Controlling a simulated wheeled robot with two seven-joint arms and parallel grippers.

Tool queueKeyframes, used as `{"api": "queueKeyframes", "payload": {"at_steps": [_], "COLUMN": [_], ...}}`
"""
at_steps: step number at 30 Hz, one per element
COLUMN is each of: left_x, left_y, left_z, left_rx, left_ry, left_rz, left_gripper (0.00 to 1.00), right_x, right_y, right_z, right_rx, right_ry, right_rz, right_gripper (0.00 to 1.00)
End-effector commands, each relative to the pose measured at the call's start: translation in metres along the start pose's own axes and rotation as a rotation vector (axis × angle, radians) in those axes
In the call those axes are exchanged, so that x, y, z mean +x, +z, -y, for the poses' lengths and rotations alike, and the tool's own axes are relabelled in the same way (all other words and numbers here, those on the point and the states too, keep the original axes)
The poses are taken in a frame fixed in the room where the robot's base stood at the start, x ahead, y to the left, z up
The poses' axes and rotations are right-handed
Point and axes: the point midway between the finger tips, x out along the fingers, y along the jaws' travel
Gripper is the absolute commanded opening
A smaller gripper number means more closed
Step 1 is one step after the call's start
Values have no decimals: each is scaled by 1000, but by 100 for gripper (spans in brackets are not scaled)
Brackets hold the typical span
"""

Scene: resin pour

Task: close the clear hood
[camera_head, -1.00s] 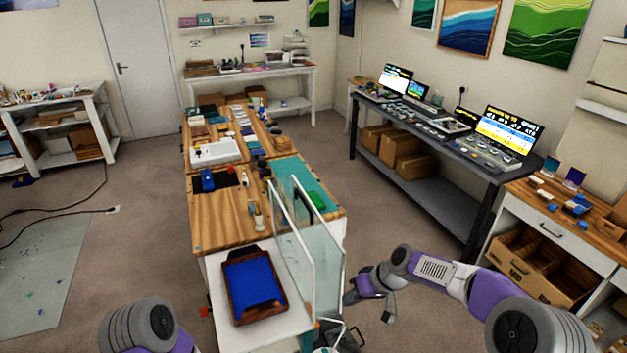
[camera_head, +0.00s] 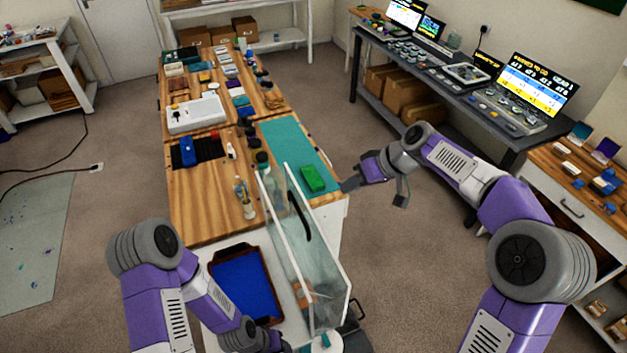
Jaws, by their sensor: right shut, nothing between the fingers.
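The clear hood (camera_head: 322,262) has transparent panels with white edges and a dark curved handle. It stands steeply raised along the right side of a brown-rimmed tray (camera_head: 264,262) with a blue inside, leaving most of the tray uncovered. My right gripper (camera_head: 351,185) is shut and empty, beyond the hood and to its right, apart from it in the picture. My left gripper (camera_head: 275,342) is low at the near end of the tray and hood. Its fingers are too small and hidden to read, and I cannot tell whether it touches the hood.
A green block (camera_head: 312,179) lies on a teal mat (camera_head: 290,143) just behind the hood. Bottles (camera_head: 245,200) stand on the wooden bench left of it. A dark bench (camera_head: 470,118) with screens is at the right. Open floor lies between the benches.

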Motion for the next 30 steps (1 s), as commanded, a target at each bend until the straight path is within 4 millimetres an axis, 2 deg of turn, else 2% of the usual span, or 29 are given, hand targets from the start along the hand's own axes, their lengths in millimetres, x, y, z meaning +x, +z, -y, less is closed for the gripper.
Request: {"api": "queueKeyframes", "payload": {"at_steps": [5,18,24,30], "left_x": [-2,-11,-19,-20], "left_y": [1,1,1,2], "left_z": [0,-4,-7,-7], "left_rx": [-1,-1,0,0], "left_ry": [0,0,0,0], "left_rz": [3,2,2,2], "left_gripper": [46,46,46,46], "right_x": [13,102,109,113], "right_y": [0,0,-4,-4], "right_z": [1,1,29,38], "right_rx": [0,0,-2,0], "right_ry": [-2,-1,0,1], "right_rz": [2,3,0,-2], "right_gripper": [0,0,0,0]}}
